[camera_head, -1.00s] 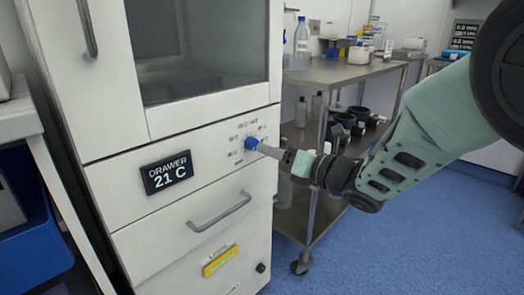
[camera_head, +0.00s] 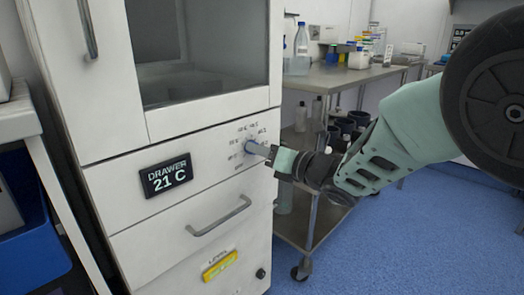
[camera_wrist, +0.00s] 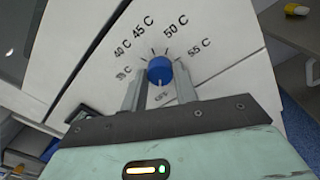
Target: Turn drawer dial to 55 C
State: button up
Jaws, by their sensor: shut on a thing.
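The blue drawer dial (camera_wrist: 160,70) sits on the white cabinet's front panel, in a ring of printed marks reading about 35 C to 55 C, with a small label below that looks like OFF. In the head view the dial (camera_head: 250,147) is mostly covered by my gripper (camera_head: 263,150). In the wrist view my gripper (camera_wrist: 160,76) has one finger on each side of the dial and is shut on it. I cannot clearly tell which mark the dial points to. The dark display (camera_head: 167,174) reads DRAWER 21 C.
The drawer handle (camera_head: 219,215) is below the dial, with a yellow label (camera_head: 220,265) lower down. A steel cart (camera_head: 335,78) with bottles and containers stands right of the cabinet. A blue bin (camera_head: 35,250) is at the left. Blue floor is open at the lower right.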

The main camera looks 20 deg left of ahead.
jog(key=shift+m, duration=0.3)
jog(key=n+p, duration=0.3)
jog(key=n, duration=0.5)
jog(key=n+p, duration=0.3)
jog(key=n, duration=0.5)
jog(key=n+t+h+p, duration=0.1)
jog(key=n+p, duration=0.2)
jog(key=n, duration=0.4)
jog(key=shift+s+a+f+n+p, duration=0.1)
jog(key=shift+s+f+n+p, duration=0.05)
jog(key=shift+s+n+p, duration=0.25)
dwell(1.9)
dwell(0.3)
jog(key=o, duration=1)
